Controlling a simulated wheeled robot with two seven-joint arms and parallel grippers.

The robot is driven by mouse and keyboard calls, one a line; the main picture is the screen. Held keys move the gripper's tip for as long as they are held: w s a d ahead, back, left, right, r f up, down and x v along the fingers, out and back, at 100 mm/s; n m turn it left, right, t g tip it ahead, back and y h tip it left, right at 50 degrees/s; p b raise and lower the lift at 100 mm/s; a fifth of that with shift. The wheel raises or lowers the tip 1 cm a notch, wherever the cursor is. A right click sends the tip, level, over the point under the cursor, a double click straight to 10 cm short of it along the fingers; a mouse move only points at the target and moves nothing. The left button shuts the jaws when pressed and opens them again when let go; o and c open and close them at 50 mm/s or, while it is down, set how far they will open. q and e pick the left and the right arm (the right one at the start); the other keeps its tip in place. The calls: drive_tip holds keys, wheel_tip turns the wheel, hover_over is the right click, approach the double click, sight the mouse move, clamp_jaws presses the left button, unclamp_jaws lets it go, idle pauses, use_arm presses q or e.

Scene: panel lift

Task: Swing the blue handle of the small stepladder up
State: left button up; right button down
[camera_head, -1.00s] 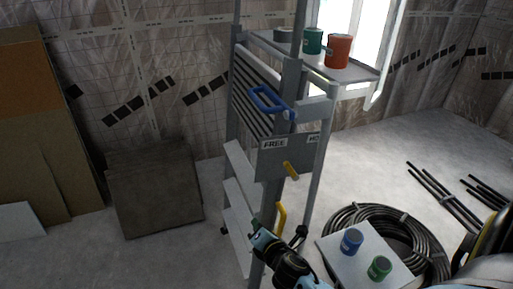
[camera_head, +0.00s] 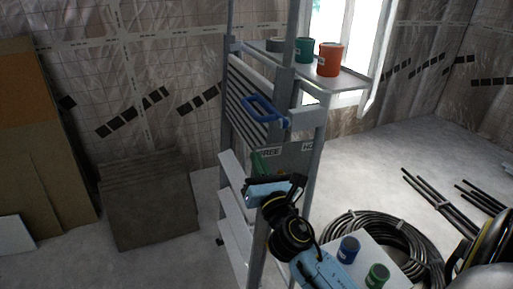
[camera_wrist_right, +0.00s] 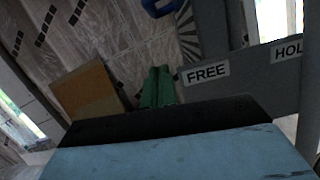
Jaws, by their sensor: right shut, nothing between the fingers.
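The small stepladder (camera_head: 290,116) stands upright in the middle of the head view. Its blue handle (camera_head: 262,108) is on the upper part, in front of the slatted panel, and slants down to the right. Part of the blue handle (camera_wrist_right: 160,7) also shows at the top edge of the right wrist view. My right gripper (camera_head: 258,163) is below the handle, apart from it, in front of the grey plate marked FREE. Its green fingers (camera_wrist_right: 158,87) are together in the wrist view, with nothing between them. My left gripper is not in view.
The ladder's top shelf (camera_head: 350,80) holds a green cup (camera_head: 303,50), an orange cup (camera_head: 330,59) and a grey roll. A white board (camera_head: 385,250) with blue and green cans and a coil of black cable (camera_head: 425,235) lie at lower right. Brown boards lean at left.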

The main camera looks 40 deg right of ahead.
sight(265, 109)
drive_tip(key=w+d+r+p, duration=0.3)
drive_tip(key=w+r, duration=0.3)
drive_tip(key=w, duration=0.1)
drive_tip(key=shift+w+p, duration=0.35)
drive_tip(key=shift+p, duration=0.05)
